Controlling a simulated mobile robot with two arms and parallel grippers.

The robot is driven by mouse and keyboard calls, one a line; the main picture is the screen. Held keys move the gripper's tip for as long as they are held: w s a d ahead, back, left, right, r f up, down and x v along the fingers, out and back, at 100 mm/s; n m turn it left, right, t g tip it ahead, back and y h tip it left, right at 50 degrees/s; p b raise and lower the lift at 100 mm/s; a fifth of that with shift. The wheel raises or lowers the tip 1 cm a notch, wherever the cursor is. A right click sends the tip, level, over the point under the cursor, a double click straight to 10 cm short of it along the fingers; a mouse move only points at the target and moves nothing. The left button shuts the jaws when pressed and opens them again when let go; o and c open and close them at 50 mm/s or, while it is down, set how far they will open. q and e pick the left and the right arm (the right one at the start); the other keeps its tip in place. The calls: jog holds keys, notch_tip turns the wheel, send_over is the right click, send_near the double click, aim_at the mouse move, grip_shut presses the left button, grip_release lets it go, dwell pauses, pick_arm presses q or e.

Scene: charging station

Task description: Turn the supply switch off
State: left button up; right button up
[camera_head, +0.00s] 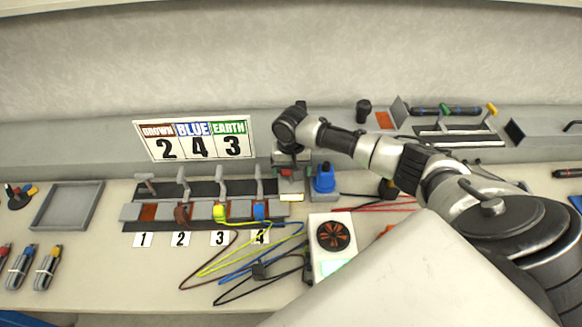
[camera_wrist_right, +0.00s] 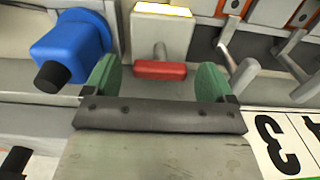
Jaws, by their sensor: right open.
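The supply switch appears to be the light grey box with a lit yellow panel (camera_head: 290,197) and a red handle; the box (camera_wrist_right: 160,35) and handle (camera_wrist_right: 160,70) show clearly in the right wrist view. My right gripper (camera_head: 289,161) is over this box in the head view and hides part of it. In the right wrist view the gripper (camera_wrist_right: 157,80) is open, with a green pad on each side of the red handle. There are gaps between handle and pads, so nothing is held. My left gripper is in neither view.
A blue plug-like part (camera_head: 324,180) stands right beside the switch box. A row of lever switches (camera_head: 220,190) with coloured cables lies to its left. A sign reading 2 4 3 (camera_head: 193,138) stands behind them. A fan box (camera_head: 335,245) is in front.

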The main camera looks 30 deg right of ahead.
jog(key=c, duration=0.9)
